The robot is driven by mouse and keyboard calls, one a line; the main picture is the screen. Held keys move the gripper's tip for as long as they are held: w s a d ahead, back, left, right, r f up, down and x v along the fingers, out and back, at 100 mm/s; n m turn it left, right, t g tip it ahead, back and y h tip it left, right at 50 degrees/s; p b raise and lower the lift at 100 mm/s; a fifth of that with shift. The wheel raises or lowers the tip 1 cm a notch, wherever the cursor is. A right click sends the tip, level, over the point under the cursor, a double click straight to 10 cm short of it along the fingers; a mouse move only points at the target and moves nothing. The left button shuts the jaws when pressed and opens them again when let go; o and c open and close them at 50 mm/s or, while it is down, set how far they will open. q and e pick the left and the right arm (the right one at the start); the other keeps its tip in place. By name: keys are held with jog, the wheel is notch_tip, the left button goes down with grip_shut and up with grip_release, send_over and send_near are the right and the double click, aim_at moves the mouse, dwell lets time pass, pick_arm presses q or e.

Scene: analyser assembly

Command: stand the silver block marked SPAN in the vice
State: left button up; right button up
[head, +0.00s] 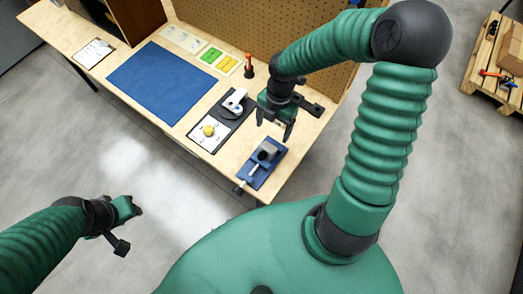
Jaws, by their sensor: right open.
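A blue vice (258,178) sits near the front right corner of the wooden bench. A small grey block-like piece (268,151) shows at its jaws; I cannot tell whether it is the silver block or part of the vice, and no SPAN marking is readable. My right gripper (274,126) is open, pointing down, just beyond and above the vice, with nothing seen between its fingers. My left gripper (135,208) is off the bench over the floor at the lower left, too small to tell whether it is open or shut.
A dark plate with a white device (234,100) and a white panel with a yellow knob (209,130) lie left of the vice. A pegboard (260,28) stands behind.

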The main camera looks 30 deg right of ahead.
jog(key=b, duration=0.2)
send_over(265, 151)
jog(key=d, duration=0.2)
jog(key=f, duration=0.9)
jog(key=shift+a, duration=0.2)
jog(key=f, duration=0.1)
jog(key=a+f, duration=0.1)
jog(key=f, duration=0.3)
jog(key=shift+a+f, duration=0.25)
jog(key=shift+a, duration=0.1)
jog(key=shift+d+f, duration=0.1)
jog(key=shift+f, duration=0.15)
jog(key=c, duration=1.6)
grip_shut()
jog(key=shift+r, duration=0.2)
